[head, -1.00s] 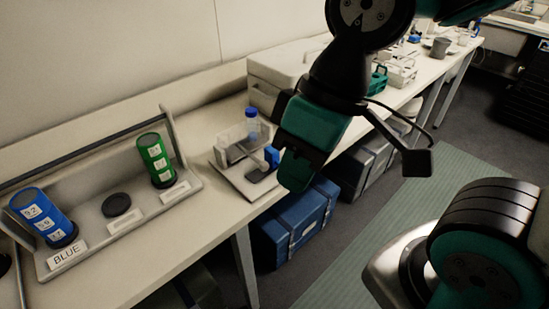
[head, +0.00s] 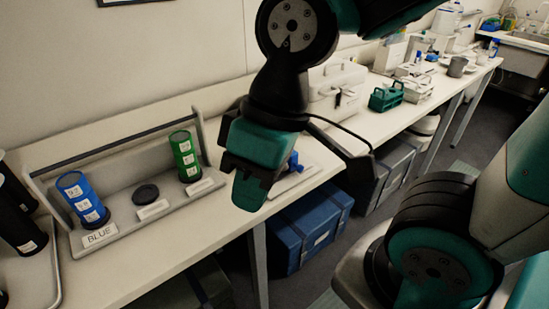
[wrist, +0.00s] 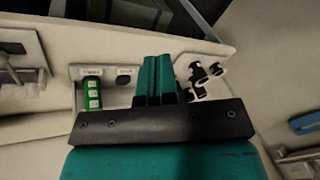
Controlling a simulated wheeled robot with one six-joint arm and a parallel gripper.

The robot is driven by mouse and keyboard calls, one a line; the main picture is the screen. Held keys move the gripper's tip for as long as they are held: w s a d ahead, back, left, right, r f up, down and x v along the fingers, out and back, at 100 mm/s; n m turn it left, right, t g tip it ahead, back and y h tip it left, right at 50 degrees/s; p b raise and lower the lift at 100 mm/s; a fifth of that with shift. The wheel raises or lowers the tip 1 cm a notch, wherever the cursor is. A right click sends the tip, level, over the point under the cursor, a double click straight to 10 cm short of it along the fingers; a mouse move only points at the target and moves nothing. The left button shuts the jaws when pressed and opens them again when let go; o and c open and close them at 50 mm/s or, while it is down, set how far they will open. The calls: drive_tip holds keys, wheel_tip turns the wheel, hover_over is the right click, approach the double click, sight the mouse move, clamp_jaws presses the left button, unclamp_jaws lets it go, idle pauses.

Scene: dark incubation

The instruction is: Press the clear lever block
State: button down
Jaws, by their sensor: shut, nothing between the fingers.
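The clear lever block is mostly hidden behind my gripper in the head view. Only its blue part (head: 294,161) and an edge of its pale base plate (head: 293,183) show, just right of my gripper. In the wrist view a pale plate with dark parts (wrist: 18,72) at the left edge seems to be the same unit, but it is too dim to be sure. My gripper (head: 248,192) is shut and empty, pointing down at the bench's front side. Its teal fingers (wrist: 154,78) lie together in the wrist view. I cannot tell its distance from the block.
A grey rack (head: 130,218) at left holds a blue canister (head: 83,200), a green canister (head: 185,157) and a black disc (head: 146,194). Dark bottles (head: 22,222) stand at the far left. A white case (head: 335,95) and teal rack (head: 386,97) are farther right. Blue crates sit under the bench.

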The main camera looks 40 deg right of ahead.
drive_tip(key=w+d+f+n+b, duration=0.1)
drive_tip(key=w+d+n, duration=0.2)
drive_tip(key=w+d, duration=0.35)
drive_tip(key=w+d+f+n+b, duration=0.15)
drive_tip(key=w+d, duration=0.25)
drive_tip(key=w, duration=0.5)
drive_tip(key=w+d+f+n, duration=0.2)
drive_tip(key=d+n, duration=0.1)
drive_tip(key=d, duration=0.6)
drive_tip(key=w+d+f+n, duration=0.2)
drive_tip(key=w+d+n, duration=0.1)
drive_tip(key=d, duration=0.7)
drive_tip(key=shift+w+d+f+n+t+y, duration=0.15)
drive_tip(key=shift+d+f+n+t+y, duration=0.2)
drive_tip(key=shift+n, duration=0.2)
drive_tip(key=shift+a, duration=0.1)
drive_tip(key=p+x, duration=0.3)
drive_tip(key=x, duration=1.1)
